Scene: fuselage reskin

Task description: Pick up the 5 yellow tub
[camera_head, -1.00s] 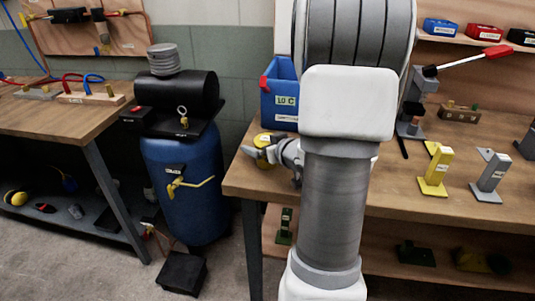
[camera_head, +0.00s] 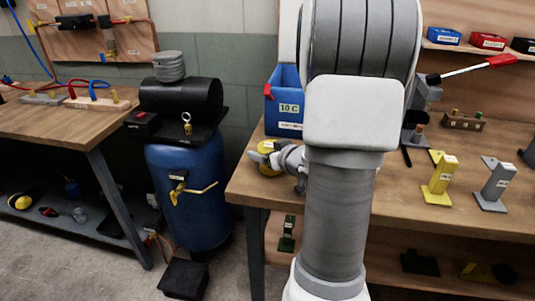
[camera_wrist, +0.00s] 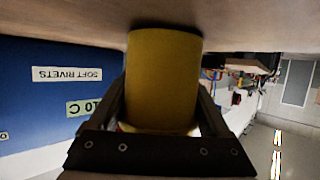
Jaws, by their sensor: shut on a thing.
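The yellow tub (camera_wrist: 162,75) fills the middle of the wrist view, between the two fingers of my gripper (camera_wrist: 160,115). My gripper is shut on it. In the head view the yellow tub (camera_head: 266,147) shows at the left front part of the right workbench, beside my gripper (camera_head: 280,158). The tub is at or very near the bench top; I cannot tell whether it touches it. My arm hides part of the bench behind it.
A blue bin (camera_head: 285,104) marked 10 C stands just behind the tub, and also shows in the wrist view (camera_wrist: 50,85). A yellow stand (camera_head: 439,180) and a grey stand (camera_head: 494,185) are on the right workbench (camera_head: 405,203). A blue compressor tank (camera_head: 190,200) stands left of it.

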